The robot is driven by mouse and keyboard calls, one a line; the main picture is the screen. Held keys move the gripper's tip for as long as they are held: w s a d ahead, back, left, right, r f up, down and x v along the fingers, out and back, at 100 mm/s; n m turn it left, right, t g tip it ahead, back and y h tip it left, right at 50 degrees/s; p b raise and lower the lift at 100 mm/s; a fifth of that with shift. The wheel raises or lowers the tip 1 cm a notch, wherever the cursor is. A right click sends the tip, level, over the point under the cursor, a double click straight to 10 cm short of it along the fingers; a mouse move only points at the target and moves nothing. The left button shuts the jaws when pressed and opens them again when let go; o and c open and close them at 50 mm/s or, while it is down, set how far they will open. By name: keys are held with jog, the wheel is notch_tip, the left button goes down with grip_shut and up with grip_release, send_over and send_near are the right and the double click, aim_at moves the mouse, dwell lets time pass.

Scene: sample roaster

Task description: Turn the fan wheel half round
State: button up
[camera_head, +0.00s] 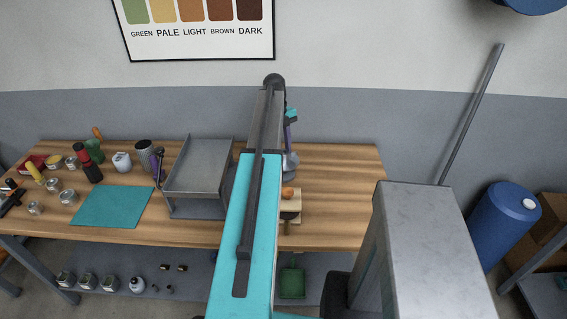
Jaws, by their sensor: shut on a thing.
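My teal arm (250,220) reaches forward over the workbench and covers the middle of it. Only a small teal and dark part of my wrist shows to the right of the arm's far end. My gripper's fingers are hidden behind the arm, so I cannot see what they touch. A grey rounded body (291,166), perhaps part of the roaster, shows just right of the arm on the bench. The fan wheel cannot be made out; the arm hides that area.
The wooden bench (340,195) is bare on its right. A grey metal tray unit (198,165) stands left of my arm, beside a teal mat (112,207) and several jars. A small wooden block (291,214) lies near the front edge. A blue barrel (500,225) stands at right.

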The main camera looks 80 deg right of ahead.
jog(key=shift+s+d+m, duration=0.1)
jog(key=shift+s+m, duration=0.1)
jog(key=shift+m, duration=1)
jog(key=o, duration=1)
jog(key=shift+o, duration=0.2)
jog(key=shift+r+p, duration=1.95)
jog(key=shift+r, duration=1.55)
jog(key=shift+w, duration=0.1)
